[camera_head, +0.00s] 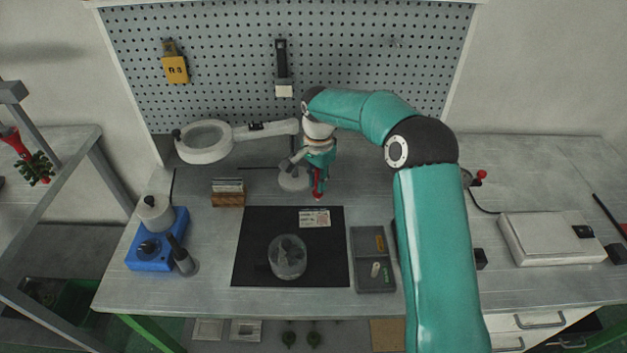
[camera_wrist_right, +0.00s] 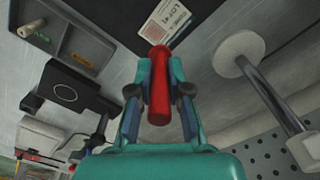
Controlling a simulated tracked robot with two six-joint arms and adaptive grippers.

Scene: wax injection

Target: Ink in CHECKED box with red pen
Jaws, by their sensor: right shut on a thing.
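My right gripper (camera_head: 318,172) is shut on the red pen (camera_head: 318,188), which points down above the back edge of the black mat. The right wrist view also shows the red pen (camera_wrist_right: 159,88) between the fingers of the gripper (camera_wrist_right: 159,92). A white card (camera_head: 314,218) with printed text and a reddish patch lies on the mat (camera_head: 255,225), just in front of the pen. In the right wrist view the card (camera_wrist_right: 165,20) is partly behind the pen tip. I cannot tell whether the tip touches anything. The CHECKED box is too small to make out. My left gripper is not in view.
A clear round container (camera_head: 287,262) stands on the mat. A grey tray (camera_head: 373,284) lies right of it. A card holder (camera_head: 228,198), a blue device (camera_head: 150,258) and a ring lamp (camera_head: 204,158) are to the left. A white box (camera_head: 545,240) is far right.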

